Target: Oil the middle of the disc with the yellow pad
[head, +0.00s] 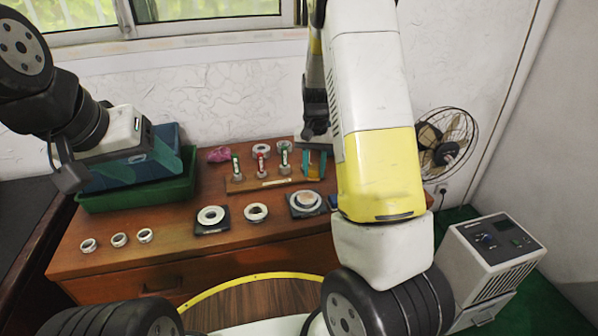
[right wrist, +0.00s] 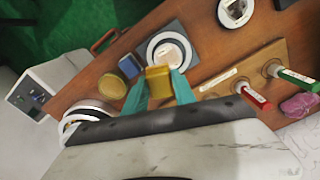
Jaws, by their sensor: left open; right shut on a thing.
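The disc (head: 305,201) is a pale ring with a beige middle on a dark square mat. It also shows in the right wrist view (right wrist: 170,52). My right gripper (head: 315,168) is shut on the yellow pad (right wrist: 158,82), held between its teal fingers. In the right wrist view the pad overlaps the disc's near edge; I cannot tell whether they touch. In the head view my right arm covers part of this area. My left gripper (head: 130,166) is open at the green bin, away from the disc.
A blue pad (right wrist: 128,66) lies beside the disc. Several upright pegs (head: 262,168) stand on a wooden strip behind. Another ring on a mat (head: 211,217) and small loose rings (head: 119,240) lie to the left. A green bin (head: 150,192) stands at the back left.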

